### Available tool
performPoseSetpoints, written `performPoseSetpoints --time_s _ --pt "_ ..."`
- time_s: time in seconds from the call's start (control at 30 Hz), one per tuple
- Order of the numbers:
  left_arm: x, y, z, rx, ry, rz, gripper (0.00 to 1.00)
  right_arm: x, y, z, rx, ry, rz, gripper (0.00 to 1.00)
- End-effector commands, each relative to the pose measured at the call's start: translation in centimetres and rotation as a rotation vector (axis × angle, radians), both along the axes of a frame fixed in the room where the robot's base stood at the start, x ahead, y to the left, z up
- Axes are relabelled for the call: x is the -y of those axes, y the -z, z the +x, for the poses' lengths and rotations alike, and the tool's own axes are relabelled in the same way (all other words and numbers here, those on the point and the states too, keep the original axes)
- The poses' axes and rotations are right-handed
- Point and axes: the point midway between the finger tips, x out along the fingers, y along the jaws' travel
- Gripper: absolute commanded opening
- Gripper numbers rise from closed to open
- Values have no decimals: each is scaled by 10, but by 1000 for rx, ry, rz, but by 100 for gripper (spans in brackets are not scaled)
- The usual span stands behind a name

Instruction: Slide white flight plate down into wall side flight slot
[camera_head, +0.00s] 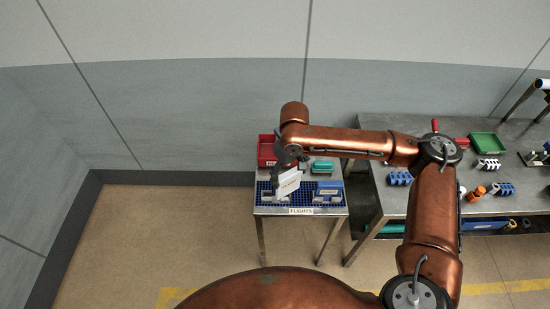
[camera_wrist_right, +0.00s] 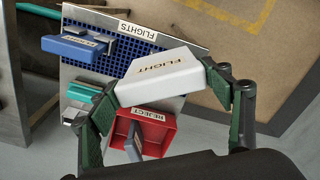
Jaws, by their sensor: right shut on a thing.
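The white flight plate (camera_head: 289,184) hangs tilted over the left half of the small stand. My right gripper (camera_head: 287,166) is shut on it from above. In the right wrist view the white plate (camera_wrist_right: 160,75), marked FLIGHT, sits between the two fingers of my right gripper (camera_wrist_right: 161,83). A grey holder (camera_head: 269,198) shows partly beneath the plate in the head view; its slot is mostly hidden. A blue flight plate (camera_head: 328,185) stands in the other holder, and it also shows in the right wrist view (camera_wrist_right: 73,48). My left gripper is not in view.
The stand has a blue grid mat (camera_wrist_right: 185,56) and a FLIGHTS label (camera_head: 301,211). A red REJECT bin (camera_wrist_right: 165,132) and a teal item (camera_head: 322,167) stand behind. A larger workbench (camera_head: 400,207) with several parts stands to the right. The floor at left is clear.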

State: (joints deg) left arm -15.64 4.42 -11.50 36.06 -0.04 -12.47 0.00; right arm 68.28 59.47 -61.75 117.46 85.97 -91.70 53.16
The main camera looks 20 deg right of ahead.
Motion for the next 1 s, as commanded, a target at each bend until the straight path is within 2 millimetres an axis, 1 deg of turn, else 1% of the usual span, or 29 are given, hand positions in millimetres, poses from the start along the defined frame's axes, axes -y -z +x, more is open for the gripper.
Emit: performPoseSetpoints --time_s 0.03,0.07,0.2,0.3,0.33,0.43,0.5,0.6,0.7,0.83,1.0 --pt "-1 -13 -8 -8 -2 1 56 -1 -8 3 2 -94 3 42" --pt "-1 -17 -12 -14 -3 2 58 -1 -9 6 5 -159 5 42" --pt "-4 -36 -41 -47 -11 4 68 -2 -12 17 15 -472 6 42" --pt "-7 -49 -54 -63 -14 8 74 -4 -12 25 22 -699 4 42" --pt "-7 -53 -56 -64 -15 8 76 -5 -12 27 24 -767 3 42" --pt "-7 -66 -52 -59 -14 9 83 -8 -12 35 29 -995 0 42" --pt "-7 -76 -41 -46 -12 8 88 -11 -11 39 30 -1157 -2 42" --pt "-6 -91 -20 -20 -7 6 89 -14 -9 45 31 -1385 -5 42" --pt "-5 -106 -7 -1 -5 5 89 -18 -7 49 31 -1613 -7 42" --pt "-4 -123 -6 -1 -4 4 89 -22 -3 54 27 -1909 -8 42" --pt "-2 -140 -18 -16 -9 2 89 -26 3 56 20 -2247 -7 42"
